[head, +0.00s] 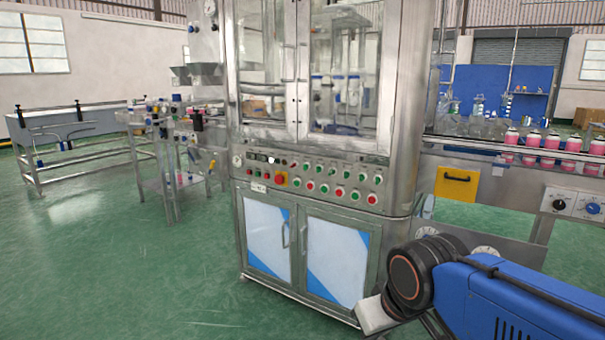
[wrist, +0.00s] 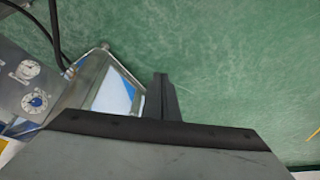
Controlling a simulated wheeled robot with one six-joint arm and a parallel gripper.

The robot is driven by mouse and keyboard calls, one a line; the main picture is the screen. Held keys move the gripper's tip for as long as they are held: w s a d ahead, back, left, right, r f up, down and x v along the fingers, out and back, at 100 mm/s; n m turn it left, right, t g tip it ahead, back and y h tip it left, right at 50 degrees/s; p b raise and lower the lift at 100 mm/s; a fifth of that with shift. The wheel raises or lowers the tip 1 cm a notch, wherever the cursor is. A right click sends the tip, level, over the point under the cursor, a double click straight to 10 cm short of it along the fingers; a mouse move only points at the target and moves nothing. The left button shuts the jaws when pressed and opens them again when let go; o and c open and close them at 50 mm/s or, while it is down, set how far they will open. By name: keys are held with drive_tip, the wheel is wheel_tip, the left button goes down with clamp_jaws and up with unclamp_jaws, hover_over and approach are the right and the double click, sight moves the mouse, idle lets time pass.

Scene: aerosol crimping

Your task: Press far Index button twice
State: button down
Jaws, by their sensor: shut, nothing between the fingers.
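The control panel (head: 264,190) runs across the front of the steel crimping cabinet in the head view. The labels are too small to read, so I cannot tell which button is the far Index one. In the wrist view my gripper (wrist: 161,84) shows as dark fingers close together, shut and empty, above the green floor. It is apart from the panel. In the head view the gripper's fingertips are not clearly visible.
My blue arm fills the lower right of the head view. Cabinet doors (head: 335,258) lie below the panel. A conveyor with pink bottles (head: 550,142) and a yellow plate (head: 456,187) stands at right. A steel side table (head: 172,183) stands at left. The green floor in front is clear.

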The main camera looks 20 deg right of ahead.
sight(355, 196)
drive_tip(key=w+d+n+t, duration=0.3)
drive_tip(key=w+d, duration=0.3)
drive_tip(key=w, duration=0.9)
drive_tip(key=w+d+r+n+t+h, duration=0.1)
drive_tip(key=w+d+t, duration=0.4)
drive_tip(key=w, duration=1.1)
drive_tip(key=w+d+r+n+t, duration=0.1)
drive_tip(key=w+d+n+t, duration=0.3)
drive_tip(key=w, duration=1.2)
drive_tip(key=shift+w+d+r+n+h, duration=0.15)
drive_tip(key=shift+d+n+h, duration=0.2)
drive_tip(key=shift+d, duration=1.3)
drive_tip(key=shift+d, duration=0.1)
drive_tip(key=shift+w+d, duration=0.9)
drive_tip(key=shift+d, duration=0.2)
drive_tip(key=shift+w+d, duration=0.9)
drive_tip(key=shift+d, duration=0.25)
drive_tip(key=shift+w+d, duration=0.9)
drive_tip(key=shift+d, duration=0.2)
drive_tip(key=shift+d, duration=0.1)
drive_tip(key=shift+w+d, duration=0.2)
drive_tip(key=shift+w, duration=0.05)
